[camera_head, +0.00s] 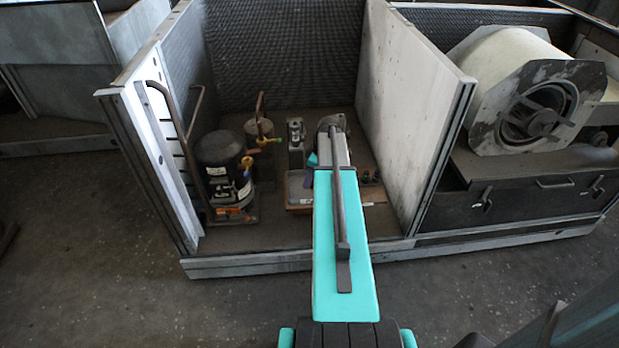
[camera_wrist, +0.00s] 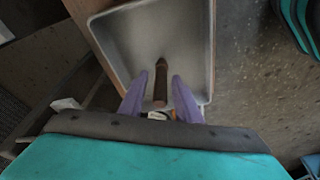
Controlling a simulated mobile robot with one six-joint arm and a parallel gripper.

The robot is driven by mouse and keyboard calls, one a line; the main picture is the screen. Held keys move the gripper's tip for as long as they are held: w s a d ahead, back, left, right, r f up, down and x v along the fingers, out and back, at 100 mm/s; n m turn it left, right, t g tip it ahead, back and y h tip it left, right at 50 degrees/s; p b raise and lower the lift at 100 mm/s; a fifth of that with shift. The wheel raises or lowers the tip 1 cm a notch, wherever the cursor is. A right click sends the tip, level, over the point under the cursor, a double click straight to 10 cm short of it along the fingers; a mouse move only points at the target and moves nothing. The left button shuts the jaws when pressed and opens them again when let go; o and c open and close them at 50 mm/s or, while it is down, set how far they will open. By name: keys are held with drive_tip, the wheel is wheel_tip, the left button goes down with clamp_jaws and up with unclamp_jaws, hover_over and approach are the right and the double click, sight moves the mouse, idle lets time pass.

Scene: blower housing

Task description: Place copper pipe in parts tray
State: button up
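The copper pipe (camera_wrist: 161,83), a short brown tube, shows in the wrist view between the two purple fingers of my gripper (camera_wrist: 160,76). The fingers stand apart, with a visible gap on each side of the pipe, so my gripper looks open. The pipe is over or in the grey parts tray (camera_wrist: 128,42); I cannot tell whether it rests on the tray floor. In the head view the tray (camera_head: 298,190) is partly hidden behind my arm, and the pipe and fingertips cannot be made out.
A black compressor (camera_head: 220,165) stands left of the tray inside the metal housing. Pale side panels (camera_head: 405,105) bound the bay on both sides. A blower drum (camera_head: 530,100) sits at right. Small fittings (camera_head: 370,180) lie right of my arm. Bare floor lies in front.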

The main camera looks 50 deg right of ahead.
drive_tip(key=shift+r, duration=0.2)
drive_tip(key=p+v, duration=0.1)
drive_tip(key=v, duration=1.1)
idle(0.8)
